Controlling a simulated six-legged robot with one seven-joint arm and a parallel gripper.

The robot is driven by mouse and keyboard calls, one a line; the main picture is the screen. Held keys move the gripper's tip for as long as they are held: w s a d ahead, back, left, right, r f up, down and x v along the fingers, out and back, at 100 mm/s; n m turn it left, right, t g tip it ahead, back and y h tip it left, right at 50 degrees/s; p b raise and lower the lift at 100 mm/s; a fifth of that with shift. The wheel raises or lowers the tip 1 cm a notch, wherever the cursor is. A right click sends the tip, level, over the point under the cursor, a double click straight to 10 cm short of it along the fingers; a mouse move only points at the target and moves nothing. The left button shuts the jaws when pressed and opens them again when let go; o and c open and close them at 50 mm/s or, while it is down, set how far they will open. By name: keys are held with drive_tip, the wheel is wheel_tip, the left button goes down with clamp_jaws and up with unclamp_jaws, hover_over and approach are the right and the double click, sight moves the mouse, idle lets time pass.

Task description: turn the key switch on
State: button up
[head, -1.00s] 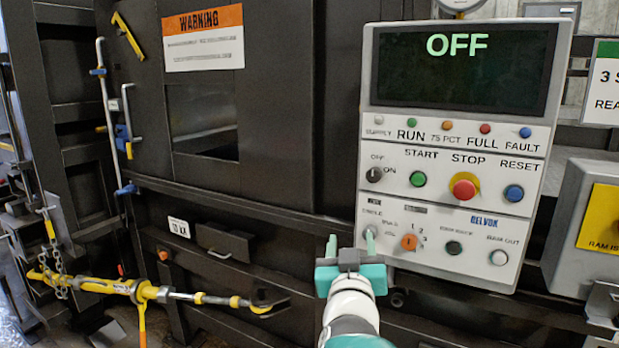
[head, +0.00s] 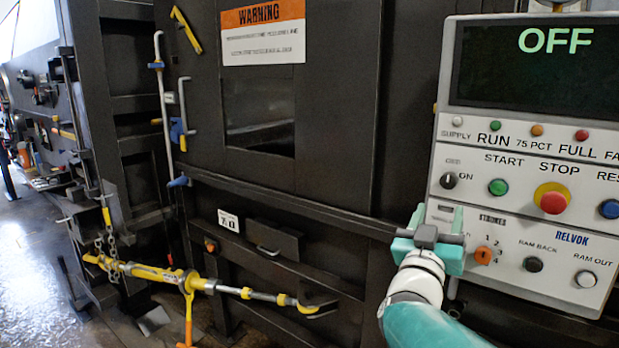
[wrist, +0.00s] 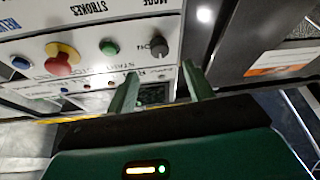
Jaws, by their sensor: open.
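The black off/on key switch (head: 449,180) is on the left of the control panel, beside the word ON, under the supply lamp. Its pointer looks roughly upright; its exact setting is too small to tell. It also shows in the wrist view (wrist: 158,46), where the panel appears upside down. The panel display (head: 545,65) reads OFF.
A green start button (head: 498,187) and a red stop button (head: 553,199) sit right of the switch. An orange selector (head: 484,256) is close to my gripper's right. A dark compactor door with a warning sign (head: 263,35) stands left of the panel.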

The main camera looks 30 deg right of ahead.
sight(448, 184)
drive_tip(key=x, duration=0.9)
drive_tip(key=c, duration=1)
